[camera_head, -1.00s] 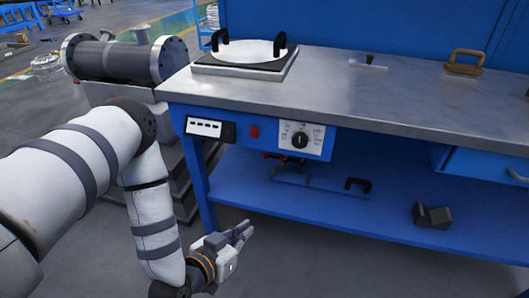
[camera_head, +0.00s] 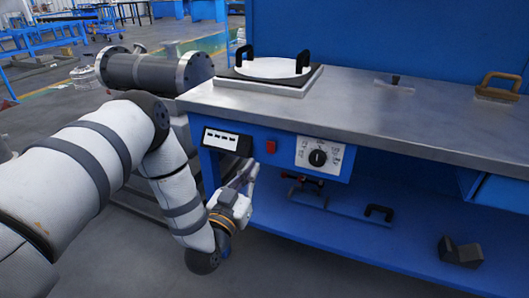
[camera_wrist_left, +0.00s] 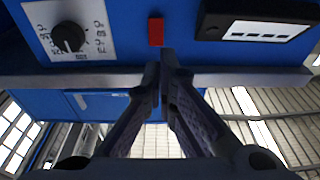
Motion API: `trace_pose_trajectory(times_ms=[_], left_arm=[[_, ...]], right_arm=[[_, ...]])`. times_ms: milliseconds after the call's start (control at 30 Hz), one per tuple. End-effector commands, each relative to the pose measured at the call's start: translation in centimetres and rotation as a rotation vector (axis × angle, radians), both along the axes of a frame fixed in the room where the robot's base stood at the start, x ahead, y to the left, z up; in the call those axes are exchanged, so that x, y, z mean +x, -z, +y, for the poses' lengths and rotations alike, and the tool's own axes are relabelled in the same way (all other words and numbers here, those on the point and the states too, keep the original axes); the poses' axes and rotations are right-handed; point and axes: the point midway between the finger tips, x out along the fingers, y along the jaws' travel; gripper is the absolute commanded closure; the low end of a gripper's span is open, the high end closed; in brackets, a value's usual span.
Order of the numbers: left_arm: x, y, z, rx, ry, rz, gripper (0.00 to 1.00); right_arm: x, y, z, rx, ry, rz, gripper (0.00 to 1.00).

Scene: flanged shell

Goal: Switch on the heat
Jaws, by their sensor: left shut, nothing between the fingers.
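A red switch (camera_head: 271,146) sits on the blue front panel under the bench top, between a black box with a white display (camera_head: 222,139) and a black dial (camera_head: 318,157) on a white scale plate. My left gripper (camera_head: 247,168) is shut and empty, pointing up just below and left of the switch. In the left wrist view the shut fingertips (camera_wrist_left: 167,58) show close to the red switch (camera_wrist_left: 155,32), with the dial (camera_wrist_left: 68,37) to its left and the display (camera_wrist_left: 265,30) to its right. Contact with the switch cannot be made out. My right gripper is out of view.
A round white plate (camera_head: 270,68) with two black handles sits on the steel bench top (camera_head: 360,105). A grey flanged shell (camera_head: 140,70) stands left of the bench. A blue lower shelf (camera_head: 330,230) holds a dark block (camera_head: 461,251). A brown handle (camera_head: 497,87) stands at right.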

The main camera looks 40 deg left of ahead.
Motion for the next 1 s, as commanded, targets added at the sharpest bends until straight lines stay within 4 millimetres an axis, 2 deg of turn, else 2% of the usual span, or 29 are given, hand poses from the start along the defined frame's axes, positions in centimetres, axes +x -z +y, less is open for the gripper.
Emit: trace_pose_trajectory(times_ms=[200,400,533,833,1000], left_arm=[[4.5,-0.8,1.1,0.000,0.000,-0.003,1.00],[7.0,-1.2,1.7,-0.001,0.000,0.000,1.00],[7.7,-1.4,1.8,-0.002,0.000,0.001,1.00],[7.7,-1.5,1.8,-0.002,0.001,0.004,1.00],[8.8,-3.7,2.0,-0.030,0.003,0.116,1.00]], right_arm=[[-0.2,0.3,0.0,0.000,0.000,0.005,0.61],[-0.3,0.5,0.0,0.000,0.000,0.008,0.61],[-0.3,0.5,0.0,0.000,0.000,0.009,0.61],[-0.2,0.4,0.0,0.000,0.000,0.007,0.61],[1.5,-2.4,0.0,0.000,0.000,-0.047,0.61]])
